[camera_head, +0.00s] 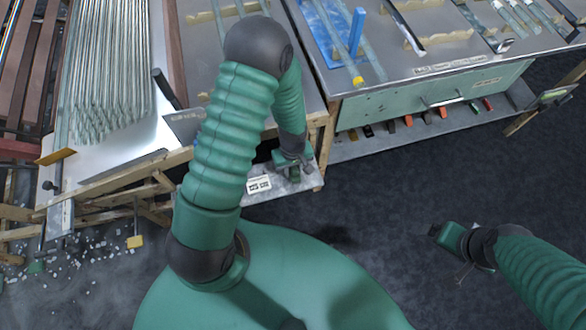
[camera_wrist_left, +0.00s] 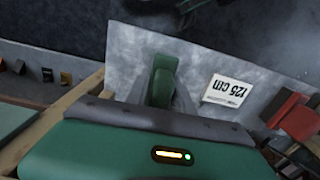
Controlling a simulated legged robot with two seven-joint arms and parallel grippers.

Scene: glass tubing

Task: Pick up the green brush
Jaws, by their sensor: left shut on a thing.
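The green brush (camera_wrist_left: 163,75) shows in the left wrist view as a narrow green piece between the two grey fingers of my left gripper (camera_wrist_left: 162,98). The fingers are shut on it, over a grey metal shelf. Its lower part is hidden behind the gripper body. In the head view my left gripper (camera_head: 292,168) is low at the shelf's corner, below the bench, and the brush is hard to tell from the green gripper there. My right gripper (camera_head: 446,238) is over the dark floor at the right, too small to tell whether its jaws are open.
The grey shelf (camera_wrist_left: 125,55) carries a white "125 cm" label (camera_wrist_left: 227,90). Red pieces (camera_wrist_left: 290,110) lie near it. Wooden bench legs (camera_head: 327,140) stand close to my left gripper. A green drawer cabinet (camera_head: 430,100) stands at right. The dark carpet (camera_head: 380,185) is open.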

